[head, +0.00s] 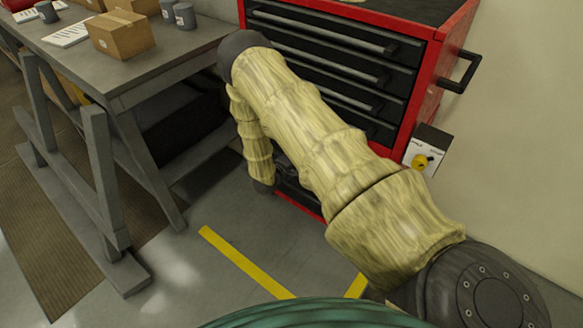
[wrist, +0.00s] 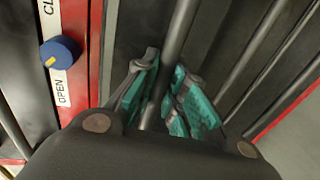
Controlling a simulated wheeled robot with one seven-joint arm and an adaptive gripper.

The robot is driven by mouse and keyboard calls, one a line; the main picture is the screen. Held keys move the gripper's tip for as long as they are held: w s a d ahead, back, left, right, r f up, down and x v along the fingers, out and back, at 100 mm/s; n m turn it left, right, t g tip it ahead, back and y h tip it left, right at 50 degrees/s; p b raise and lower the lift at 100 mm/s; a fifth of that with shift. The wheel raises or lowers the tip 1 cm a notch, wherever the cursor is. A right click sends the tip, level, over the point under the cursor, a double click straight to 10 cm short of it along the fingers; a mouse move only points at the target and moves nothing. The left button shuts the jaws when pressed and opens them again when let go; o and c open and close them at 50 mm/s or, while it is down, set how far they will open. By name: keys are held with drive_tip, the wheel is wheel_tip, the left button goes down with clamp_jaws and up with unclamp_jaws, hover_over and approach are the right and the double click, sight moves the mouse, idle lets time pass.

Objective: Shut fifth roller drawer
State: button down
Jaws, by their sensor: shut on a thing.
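The red roller cabinet (head: 432,90) stands at the back in the head view, with several black drawers and grey bar handles. Its upper drawer fronts look flush; my arm covers much of the lower ones. In the wrist view, my gripper (wrist: 165,85) has its teal-padded fingers on both sides of a grey bar handle (wrist: 182,30) and is shut on it. I cannot tell from these views which drawer this handle belongs to, or how far out that drawer is. My gripper is mostly hidden behind my arm in the head view.
A blue knob (wrist: 60,51) beside an OPEN label sits on the cabinet's red frame. A workbench (head: 180,50) with cardboard boxes (head: 121,34) stands left. Floor with yellow lines (head: 245,261) is clear in front.

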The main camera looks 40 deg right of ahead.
drive_tip(key=x, duration=0.4)
drive_tip(key=shift+d+r+b, duration=0.1)
drive_tip(key=shift+r+b, duration=0.2)
drive_tip(key=shift+b, duration=0.1)
drive_tip(key=shift+w+d+r, duration=0.15)
drive_tip(key=shift+r, duration=0.05)
drive_tip(key=shift+d, duration=0.1)
drive_tip(key=c, duration=1.5)
unclamp_jaws()
drive_tip(key=shift+d+f, duration=0.1)
drive_tip(key=shift+o, duration=0.2)
drive_tip(key=shift+a, duration=0.25)
drive_tip(key=v, duration=1.1)
drive_tip(key=shift+s+a, duration=0.25)
drive_tip(key=shift+a, duration=0.1)
